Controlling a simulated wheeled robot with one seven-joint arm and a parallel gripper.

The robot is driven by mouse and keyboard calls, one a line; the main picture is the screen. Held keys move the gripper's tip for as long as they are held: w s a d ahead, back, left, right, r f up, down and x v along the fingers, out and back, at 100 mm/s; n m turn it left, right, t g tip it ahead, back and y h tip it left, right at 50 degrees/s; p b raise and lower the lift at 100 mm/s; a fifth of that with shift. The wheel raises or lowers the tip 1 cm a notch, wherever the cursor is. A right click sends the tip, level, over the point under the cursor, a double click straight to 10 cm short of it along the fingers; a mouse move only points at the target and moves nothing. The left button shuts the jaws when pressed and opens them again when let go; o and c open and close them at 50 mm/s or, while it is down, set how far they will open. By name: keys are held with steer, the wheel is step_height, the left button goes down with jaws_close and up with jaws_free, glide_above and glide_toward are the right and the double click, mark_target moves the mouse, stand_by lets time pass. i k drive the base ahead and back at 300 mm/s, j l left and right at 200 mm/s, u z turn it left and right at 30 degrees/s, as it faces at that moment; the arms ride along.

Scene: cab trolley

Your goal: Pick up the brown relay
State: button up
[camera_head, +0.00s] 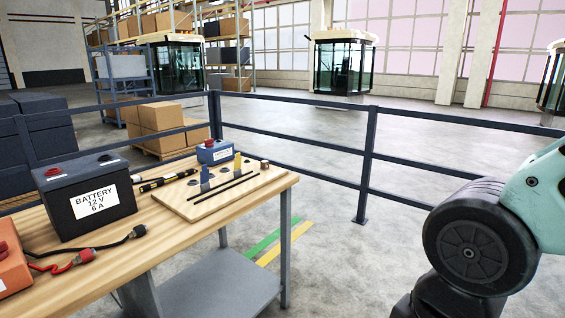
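A small brown block (264,165), which looks like the brown relay, sits near the far right corner of a wooden board (205,212) on the workbench. It is small in the picture, so its details cannot be made out. A blue box with a red top (214,151) stands to its left, apart from it. Part of my arm shows at the right edge, well away from the bench. My gripper is out of view.
The board also holds yellow and dark parts and two thin black rods (222,189). A black battery (88,196), cables and an orange box (12,262) fill the bench's (176,240) left side.

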mark_target(264, 164)
steer(key=i+l, duration=0.1)
steer(key=i, duration=0.55)
steer(key=i+l, duration=0.1)
steer(key=i, duration=0.55)
steer(key=i+j, duration=0.3)
steer(key=i, duration=0.15)
steer(key=i+j, duration=0.35)
steer(key=i, duration=0.05)
